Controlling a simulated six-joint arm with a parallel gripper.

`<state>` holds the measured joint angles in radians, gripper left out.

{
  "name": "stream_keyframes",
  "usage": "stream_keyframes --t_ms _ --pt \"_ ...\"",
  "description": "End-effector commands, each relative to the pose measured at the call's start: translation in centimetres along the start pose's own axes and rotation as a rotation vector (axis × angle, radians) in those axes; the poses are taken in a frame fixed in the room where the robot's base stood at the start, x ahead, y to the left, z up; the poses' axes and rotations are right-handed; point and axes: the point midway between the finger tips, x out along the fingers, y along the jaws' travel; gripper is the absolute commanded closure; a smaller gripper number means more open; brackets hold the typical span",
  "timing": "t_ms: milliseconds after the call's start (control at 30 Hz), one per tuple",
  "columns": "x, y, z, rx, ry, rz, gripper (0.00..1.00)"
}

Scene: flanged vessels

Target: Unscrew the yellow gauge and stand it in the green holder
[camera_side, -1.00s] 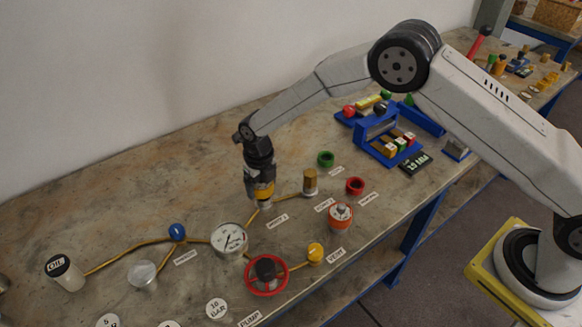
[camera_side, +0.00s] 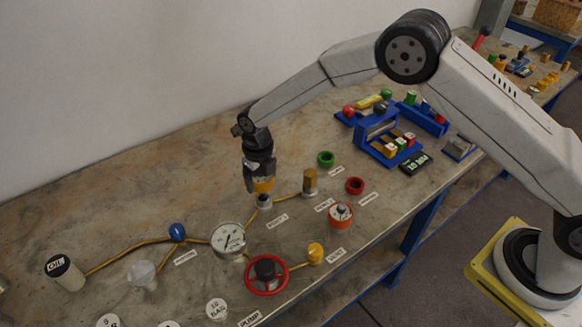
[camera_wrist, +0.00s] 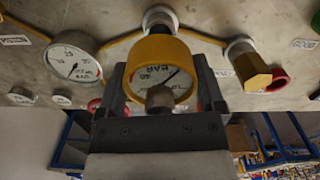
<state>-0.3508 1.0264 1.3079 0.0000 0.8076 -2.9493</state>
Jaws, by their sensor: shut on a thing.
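The yellow gauge (camera_side: 262,185) is between the fingers of my gripper (camera_side: 259,178), which is shut on it. In the wrist view the gauge's yellow rim and white dial (camera_wrist: 160,72) sit between the two fingers (camera_wrist: 160,92). Just below the gauge in the side view is a pale pipe fitting (camera_side: 265,202), which also shows in the wrist view (camera_wrist: 160,17). I cannot tell whether gauge and fitting are still joined. The green holder (camera_side: 326,158) is a small ring on the bench, behind and right of my gripper, and looks empty.
A brass-topped fitting (camera_side: 310,182) and a red ring holder (camera_side: 355,185) stand right of the gripper. A large white gauge (camera_side: 228,239), a red handwheel (camera_side: 267,275) and an orange-banded vessel (camera_side: 341,216) are nearer the front. Blue racks (camera_side: 388,142) stand behind right. The back left bench is clear.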

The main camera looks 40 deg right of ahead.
Motion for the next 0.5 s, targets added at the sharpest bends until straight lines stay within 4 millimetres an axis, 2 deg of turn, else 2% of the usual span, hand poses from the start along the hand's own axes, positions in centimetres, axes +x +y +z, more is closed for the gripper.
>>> stream_keyframes --t_ms 300,500 --pt "-2.3 0.0 0.1 0.0 -0.003 0.001 0.83" --pt "-2.6 0.0 0.1 0.0 -0.002 0.0 0.83"
